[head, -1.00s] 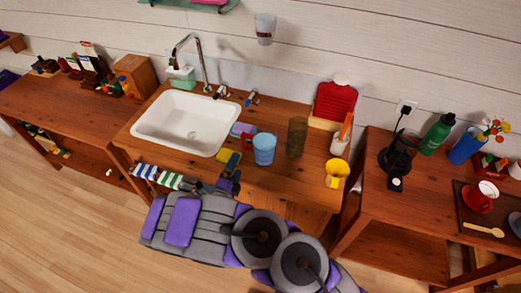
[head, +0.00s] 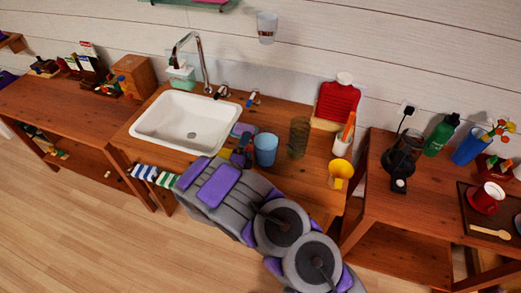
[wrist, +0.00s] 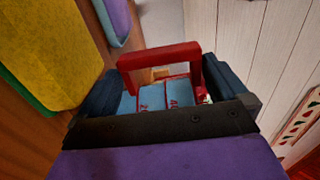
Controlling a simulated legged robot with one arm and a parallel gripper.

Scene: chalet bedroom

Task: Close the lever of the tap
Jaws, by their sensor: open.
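The chrome tap (head: 203,65) arches over the back of the white sink (head: 181,124). Small handles stand at its base: one (head: 221,92) close to the spout and one (head: 253,99) with a blue part further right. I cannot tell how far a lever is turned. My gripper (head: 241,147) is at the sink's front right, well short of the handles, and partly hides the sponges. In the wrist view my gripper (wrist: 163,85) is open, with dark fingers apart. No tap shows there.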

